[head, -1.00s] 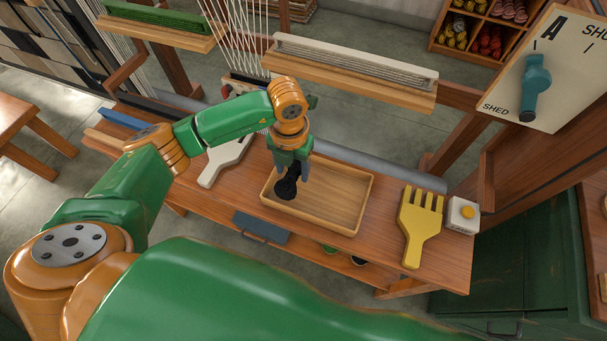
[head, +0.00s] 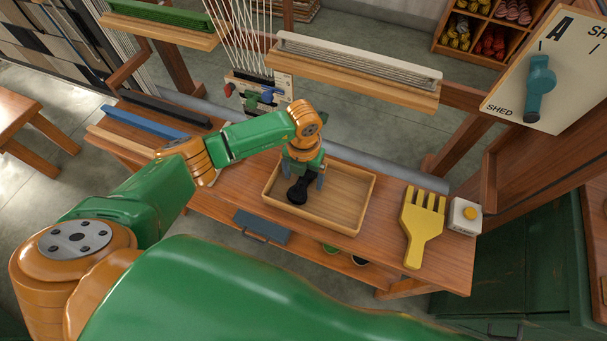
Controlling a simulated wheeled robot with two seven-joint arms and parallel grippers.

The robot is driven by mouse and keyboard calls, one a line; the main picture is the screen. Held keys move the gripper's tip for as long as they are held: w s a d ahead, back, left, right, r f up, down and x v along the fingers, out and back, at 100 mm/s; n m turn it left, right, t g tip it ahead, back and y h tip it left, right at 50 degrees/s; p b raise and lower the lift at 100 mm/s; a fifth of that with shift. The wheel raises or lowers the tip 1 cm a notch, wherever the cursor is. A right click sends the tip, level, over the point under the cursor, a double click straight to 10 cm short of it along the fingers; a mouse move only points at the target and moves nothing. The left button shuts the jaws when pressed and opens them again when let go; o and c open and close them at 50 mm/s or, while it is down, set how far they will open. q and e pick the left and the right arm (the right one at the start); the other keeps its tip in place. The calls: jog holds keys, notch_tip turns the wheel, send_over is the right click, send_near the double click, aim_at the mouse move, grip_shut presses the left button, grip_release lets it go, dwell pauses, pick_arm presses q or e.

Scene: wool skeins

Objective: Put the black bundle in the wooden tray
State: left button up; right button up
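The black bundle (head: 297,192) is in the left part of the wooden tray (head: 347,230), low against its floor; whether it fully rests there is hard to tell. My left gripper (head: 305,180) is right above the bundle, pointing down into the tray. Its fingers stand apart, with a gap between the right finger and the bundle, so it looks open around it. The gripper and wrist hide the bundle's upper end and part of the tray's back left. My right gripper is not in view.
The tray sits on a wooden bench (head: 455,262). To its right are a yellow comb (head: 420,232) and a white box with a yellow button (head: 463,216). A blue bar (head: 143,121) lies at the bench's left. A loom beam (head: 355,75) crosses behind the tray.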

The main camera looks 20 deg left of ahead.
aim_at(303, 179)
pick_arm(q)
notch_tip(303, 179, up, 12)
jog(key=shift+r, duration=0.15)
dwell(0.3)
